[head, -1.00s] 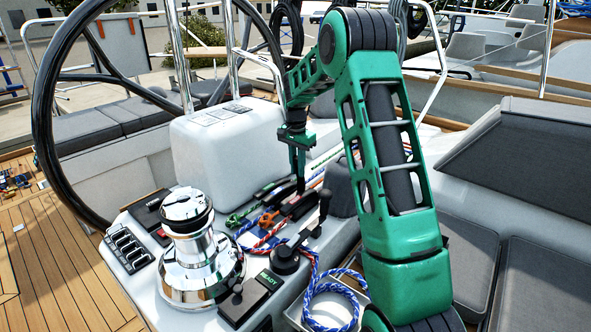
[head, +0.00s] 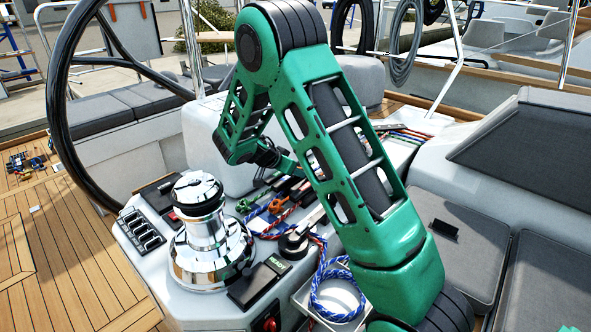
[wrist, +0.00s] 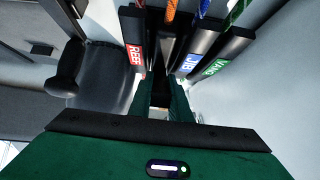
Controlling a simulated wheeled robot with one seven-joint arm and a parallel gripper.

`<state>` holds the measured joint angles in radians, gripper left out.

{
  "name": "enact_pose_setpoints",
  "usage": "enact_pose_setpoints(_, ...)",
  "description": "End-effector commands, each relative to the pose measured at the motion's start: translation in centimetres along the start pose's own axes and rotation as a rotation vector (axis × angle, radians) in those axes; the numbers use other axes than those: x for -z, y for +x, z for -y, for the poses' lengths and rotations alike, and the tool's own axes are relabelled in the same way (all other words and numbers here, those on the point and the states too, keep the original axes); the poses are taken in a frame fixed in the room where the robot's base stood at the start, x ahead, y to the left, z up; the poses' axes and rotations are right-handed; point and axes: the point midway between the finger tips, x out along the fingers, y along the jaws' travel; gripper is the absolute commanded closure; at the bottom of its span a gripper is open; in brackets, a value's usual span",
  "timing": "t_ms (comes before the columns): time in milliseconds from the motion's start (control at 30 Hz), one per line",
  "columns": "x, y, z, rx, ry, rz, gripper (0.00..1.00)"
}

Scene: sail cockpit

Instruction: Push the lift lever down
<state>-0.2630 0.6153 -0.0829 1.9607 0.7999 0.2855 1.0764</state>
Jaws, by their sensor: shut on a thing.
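A row of black clutch levers shows in the wrist view, with labels REEF (wrist: 134,57), JIB (wrist: 187,63) and VANG (wrist: 214,68). Between REEF and JIB is a black lever (wrist: 167,42) with an orange rope behind it; no label on it can be read, so I cannot confirm it is the lift lever. My gripper (wrist: 160,98) is over this lever's near end, with a green finger on each side of a dark part, and is shut on it. In the head view my own arm hides the fingertips and part of the levers.
A black rounded part (wrist: 88,78) stands close on the left in the wrist view. In the head view, a chrome winch (head: 205,245), a black-handled lever (head: 296,243) and a coiled blue rope (head: 338,290) crowd the console. The steering wheel (head: 57,110) is at left.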

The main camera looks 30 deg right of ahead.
Motion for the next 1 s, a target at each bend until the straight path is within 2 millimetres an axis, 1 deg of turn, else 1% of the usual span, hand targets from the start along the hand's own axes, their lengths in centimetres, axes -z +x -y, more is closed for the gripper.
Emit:
enact_pose_setpoints(33,-0.37,0.02,-0.08,-0.002,-0.004,-0.020,1.00)
enact_pose_setpoints(200,-0.85,0.08,-0.10,-0.003,-0.003,-0.064,1.00)
enact_pose_setpoints(733,-1.16,0.15,-0.18,-0.005,-0.002,-0.080,1.00)
enact_pose_setpoints(767,-1.16,0.15,-0.18,-0.005,-0.003,-0.080,0.76)
enact_pose_setpoints(800,-1.15,0.15,-0.16,-0.005,-0.002,-0.080,0.66)
enact_pose_setpoints(833,-1.14,0.15,-0.14,-0.004,-0.002,-0.080,0.64)
enact_pose_setpoints(1000,-1.10,0.15,-0.07,-0.003,-0.002,-0.080,0.64)
